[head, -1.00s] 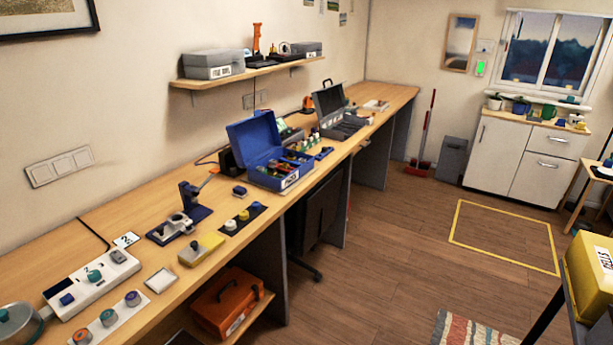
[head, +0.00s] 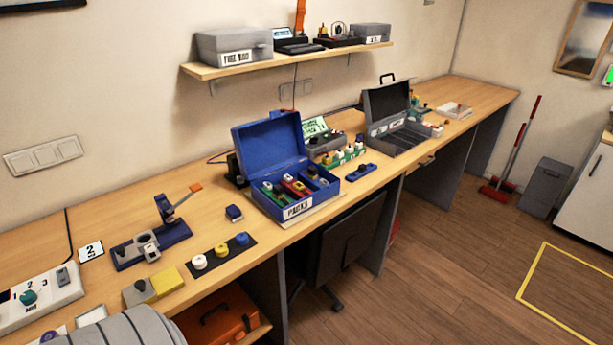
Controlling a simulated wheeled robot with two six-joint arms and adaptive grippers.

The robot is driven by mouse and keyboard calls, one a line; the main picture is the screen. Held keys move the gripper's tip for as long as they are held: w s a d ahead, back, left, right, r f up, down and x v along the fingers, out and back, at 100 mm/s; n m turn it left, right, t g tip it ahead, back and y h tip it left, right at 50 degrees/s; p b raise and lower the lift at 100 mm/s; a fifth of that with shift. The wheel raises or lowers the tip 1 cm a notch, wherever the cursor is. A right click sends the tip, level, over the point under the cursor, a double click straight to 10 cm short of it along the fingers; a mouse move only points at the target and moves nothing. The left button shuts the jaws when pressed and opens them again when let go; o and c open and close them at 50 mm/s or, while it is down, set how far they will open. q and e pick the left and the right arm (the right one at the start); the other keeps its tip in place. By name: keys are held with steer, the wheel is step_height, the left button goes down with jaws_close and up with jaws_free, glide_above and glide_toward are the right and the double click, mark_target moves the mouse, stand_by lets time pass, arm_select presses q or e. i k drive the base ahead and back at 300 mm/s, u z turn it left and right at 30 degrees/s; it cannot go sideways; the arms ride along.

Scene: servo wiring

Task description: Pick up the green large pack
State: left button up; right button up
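An open blue case (head: 250,140) labelled PACKS stands on the workbench in the middle of the head view, its lid tilted back. Several small coloured packs lie in its compartments. A green pack (head: 273,193) lies at the left inside the case, beside a red pack (head: 294,187). At this size I cannot tell whether the green one is the large pack. Neither of my grippers is in view.
The bench (head: 215,215) holds a blue stand (head: 160,250), a dark strip with three knobs (head: 222,257) and a small blue block (head: 234,213) left of the case. An open grey case (head: 390,110) stands farther right. A dark chair (head: 345,245) is below the bench edge.

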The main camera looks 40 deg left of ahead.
mark_target(282, 201)
steer(key=i, duration=3.15)
steer(key=u, duration=3)
steer(key=i, duration=0.25)
steer(key=z, duration=0.2)
